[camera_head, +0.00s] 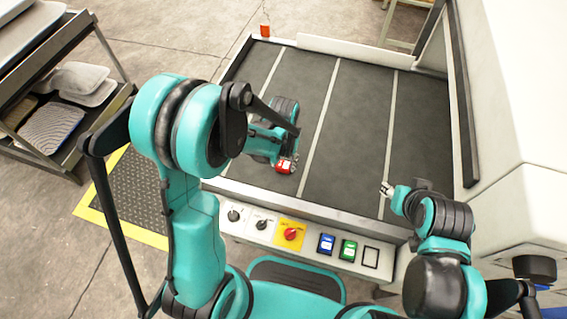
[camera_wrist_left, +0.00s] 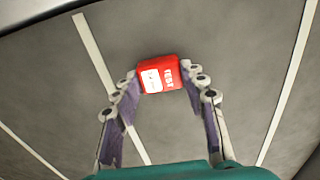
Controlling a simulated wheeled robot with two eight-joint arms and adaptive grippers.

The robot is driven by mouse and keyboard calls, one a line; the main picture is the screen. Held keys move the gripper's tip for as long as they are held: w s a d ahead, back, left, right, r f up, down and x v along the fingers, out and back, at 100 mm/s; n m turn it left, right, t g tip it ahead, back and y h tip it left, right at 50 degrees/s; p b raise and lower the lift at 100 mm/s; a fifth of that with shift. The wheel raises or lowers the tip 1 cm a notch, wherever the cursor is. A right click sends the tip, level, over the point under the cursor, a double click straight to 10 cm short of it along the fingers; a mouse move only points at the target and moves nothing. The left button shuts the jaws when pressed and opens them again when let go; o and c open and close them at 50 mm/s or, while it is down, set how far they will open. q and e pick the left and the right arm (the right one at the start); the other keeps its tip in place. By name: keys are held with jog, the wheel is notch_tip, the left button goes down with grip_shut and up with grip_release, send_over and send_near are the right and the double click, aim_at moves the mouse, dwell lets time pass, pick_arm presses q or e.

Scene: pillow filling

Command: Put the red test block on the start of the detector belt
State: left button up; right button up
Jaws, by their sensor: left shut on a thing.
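The red test block (camera_head: 285,167) is at the tip of my left gripper (camera_head: 281,163), over the dark detector belt (camera_head: 350,120) near its front left part. In the left wrist view the block (camera_wrist_left: 160,75), with a white label, sits between the two fingertips of the left gripper (camera_wrist_left: 160,82), which is shut on it. The belt surface (camera_wrist_left: 205,40) with pale stripes lies behind the block. I cannot tell whether the block touches the belt. My right gripper (camera_head: 387,189) is at the right front of the belt, small in view; its finger state is unclear.
A control panel (camera_head: 300,237) with knobs and coloured buttons runs along the belt's front edge. A white machine housing (camera_head: 520,110) stands at the right. A small orange object (camera_head: 265,31) is at the belt's far left corner.

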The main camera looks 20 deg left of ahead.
pick_arm(q)
jog(key=shift+f, duration=0.1)
jog(key=o, duration=1.2)
jog(key=shift+c, duration=0.2)
